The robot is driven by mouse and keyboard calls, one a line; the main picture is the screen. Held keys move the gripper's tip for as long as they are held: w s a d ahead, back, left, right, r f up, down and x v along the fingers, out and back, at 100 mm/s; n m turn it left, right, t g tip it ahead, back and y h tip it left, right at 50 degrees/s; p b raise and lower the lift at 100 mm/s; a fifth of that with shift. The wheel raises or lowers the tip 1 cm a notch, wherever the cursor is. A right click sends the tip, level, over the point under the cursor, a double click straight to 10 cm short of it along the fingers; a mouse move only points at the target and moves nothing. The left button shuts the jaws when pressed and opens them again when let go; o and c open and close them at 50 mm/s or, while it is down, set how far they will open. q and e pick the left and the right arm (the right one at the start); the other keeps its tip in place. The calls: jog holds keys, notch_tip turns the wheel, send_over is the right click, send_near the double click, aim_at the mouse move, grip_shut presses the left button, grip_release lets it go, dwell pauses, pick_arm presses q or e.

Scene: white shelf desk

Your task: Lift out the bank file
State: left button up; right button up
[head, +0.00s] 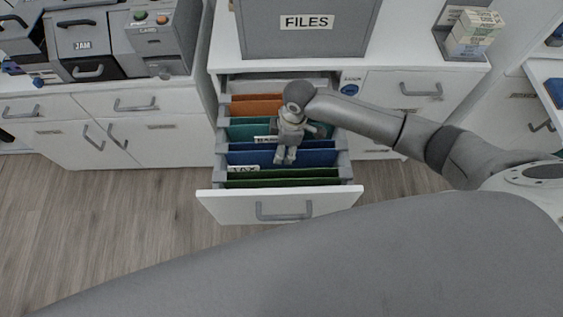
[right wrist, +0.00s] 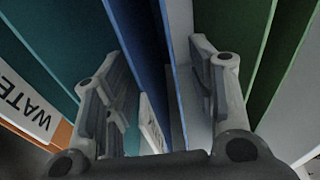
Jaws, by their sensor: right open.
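The blue file (head: 315,157) hangs in the open drawer between the teal and green files. A white label (head: 265,139), partly hidden by my right gripper and seeming to start with "BA", stands at its top edge. My right gripper (head: 285,160) points down over the blue file, fingers apart. In the right wrist view my open right gripper (right wrist: 165,95) has the blue file (right wrist: 150,40) between its two fingers, with a pale label (right wrist: 152,128) partly behind the left finger. I cannot tell whether either finger touches the file. My left gripper is not in view.
The drawer front (head: 230,207) is pulled out. Teal (head: 240,131), orange (head: 255,105) and green (head: 310,181) files hang close by. A grey "FILES" box (head: 306,42) stands on the desk behind.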

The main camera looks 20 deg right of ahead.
jog(key=f, duration=0.3)
jog(key=shift+a, duration=0.2)
jog(key=shift+r, duration=0.1)
jog(key=c, duration=0.4)
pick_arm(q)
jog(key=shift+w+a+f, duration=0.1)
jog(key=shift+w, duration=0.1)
pick_arm(e)
jog(key=shift+w, duration=0.1)
grip_shut()
